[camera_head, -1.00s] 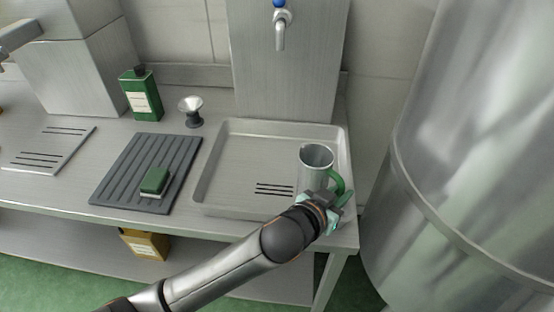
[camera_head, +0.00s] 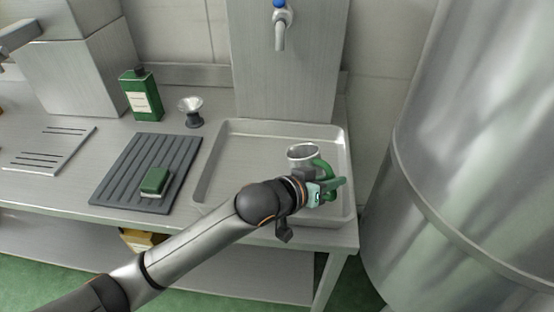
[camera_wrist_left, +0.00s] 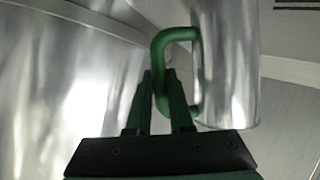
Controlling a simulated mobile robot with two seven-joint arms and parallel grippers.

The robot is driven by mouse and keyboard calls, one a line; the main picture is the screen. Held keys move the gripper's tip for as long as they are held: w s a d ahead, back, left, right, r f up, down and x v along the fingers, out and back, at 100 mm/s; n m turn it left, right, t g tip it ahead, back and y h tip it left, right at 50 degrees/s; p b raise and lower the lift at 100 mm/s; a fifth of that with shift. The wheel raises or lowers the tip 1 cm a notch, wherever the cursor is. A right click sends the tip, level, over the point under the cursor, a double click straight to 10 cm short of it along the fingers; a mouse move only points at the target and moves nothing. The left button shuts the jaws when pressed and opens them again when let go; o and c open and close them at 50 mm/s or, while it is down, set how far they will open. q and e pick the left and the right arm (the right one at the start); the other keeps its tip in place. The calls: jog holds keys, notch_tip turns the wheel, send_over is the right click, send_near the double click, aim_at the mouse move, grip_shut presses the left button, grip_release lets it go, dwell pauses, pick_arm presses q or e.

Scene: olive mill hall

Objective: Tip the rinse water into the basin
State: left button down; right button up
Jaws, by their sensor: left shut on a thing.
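A metal jug (camera_head: 303,155) with a green handle is over the right part of the shallow steel basin (camera_head: 232,165). My left gripper (camera_head: 327,190) is shut on the handle, on the jug's right side. In the left wrist view the fingers (camera_wrist_left: 160,90) close around the green handle (camera_wrist_left: 158,62), with the metal jug (camera_wrist_left: 226,70) to their right. The jug's mouth faces up towards the head camera; its lower body is hidden by my wrist, and its exact tilt is hard to tell. I see no water in it or falling from it. My right gripper is not in view.
A tap (camera_head: 280,30) hangs above the basin's back. Left of the basin are a dark ribbed mat (camera_head: 125,175) with a green sponge (camera_head: 154,181), a green bottle (camera_head: 142,95) and a small funnel-topped item (camera_head: 191,110). A large steel tank (camera_head: 470,150) stands at the right.

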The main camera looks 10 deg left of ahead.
aim_at(314, 157)
pick_arm(q)
jog(key=shift+w+a+r+n+g+h, duration=0.2)
jog(key=shift+w+a+r+n, duration=0.1)
jog(key=shift+r, duration=0.2)
jog(key=shift+w+a+r+n+g+h, duration=0.2)
jog(key=shift+w+a+r, duration=0.05)
jog(key=shift+r, duration=0.2)
jog(key=shift+w+a+r+n+h, duration=0.1)
jog(key=shift+w+a+n+h, duration=0.25)
jog(key=shift+w+a, duration=0.2)
jog(key=shift+w+a+r+n+g+h, duration=0.15)
jog(key=shift+w+a+n+g+h, duration=0.2)
jog(key=shift+w+a+n+g, duration=0.35)
jog(key=shift+s+d+n+b, duration=0.1)
jog(key=shift+d+n+b, duration=0.05)
jog(key=shift+n+b, duration=0.2)
jog(key=shift+w+a+n+h+b, duration=0.4)
jog(key=shift+n+h+b, duration=0.25)
jog(key=shift+b, duration=1.3)
jog(key=shift+w+a+r+n+g+h+b, duration=0.3)
jog(key=shift+r+n+b, duration=0.15)
jog(key=shift+b, duration=0.1)
jog(key=shift+w+a+r+n+b, duration=0.2)
jog(key=shift+r+n+b, duration=0.1)
jog(key=shift+b, duration=0.15)
jog(key=shift+w+a+r+n+h, duration=0.3)
jog(key=shift+w+a+h, duration=0.05)
jog(key=shift+w+a, duration=0.2)
